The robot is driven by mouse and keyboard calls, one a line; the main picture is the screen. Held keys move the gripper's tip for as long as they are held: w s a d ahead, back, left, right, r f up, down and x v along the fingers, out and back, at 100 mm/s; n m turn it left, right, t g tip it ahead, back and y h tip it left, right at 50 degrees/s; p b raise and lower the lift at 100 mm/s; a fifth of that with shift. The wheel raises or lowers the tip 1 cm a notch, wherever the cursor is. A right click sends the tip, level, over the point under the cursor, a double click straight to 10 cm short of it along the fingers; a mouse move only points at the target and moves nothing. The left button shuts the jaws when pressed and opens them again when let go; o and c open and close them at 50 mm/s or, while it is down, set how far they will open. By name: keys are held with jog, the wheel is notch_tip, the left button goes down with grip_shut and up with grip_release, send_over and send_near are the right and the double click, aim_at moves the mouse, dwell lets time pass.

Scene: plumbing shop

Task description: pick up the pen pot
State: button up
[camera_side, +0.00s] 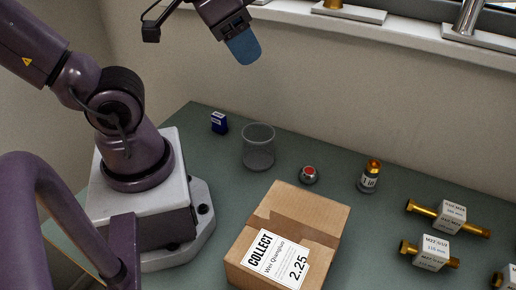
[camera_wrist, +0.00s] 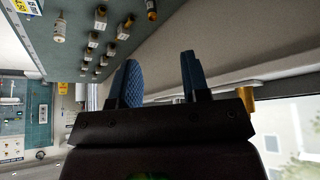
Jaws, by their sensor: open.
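The pen pot (camera_side: 258,152) is a grey, see-through cup. It stands upright on the green bench near the back wall in the side view, and it looks empty. I cannot make it out in the wrist view. My gripper (camera_side: 243,48) is high above the bench, up and slightly left of the pot in the side view, and apart from it. In the wrist view my gripper (camera_wrist: 160,78) has its two blue fingers spread with nothing between them.
A cardboard box (camera_side: 318,216) lies in front of the pot. A small blue box (camera_side: 219,123) stands to its left, a red-topped round item (camera_side: 309,174) to its right. Further right are a brass-topped item (camera_side: 369,177) and brass fittings (camera_side: 432,252). A window sill (camera_side: 400,27) runs behind.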

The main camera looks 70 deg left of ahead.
jog(key=o, duration=1.1)
jog(key=shift+d+f, duration=0.1)
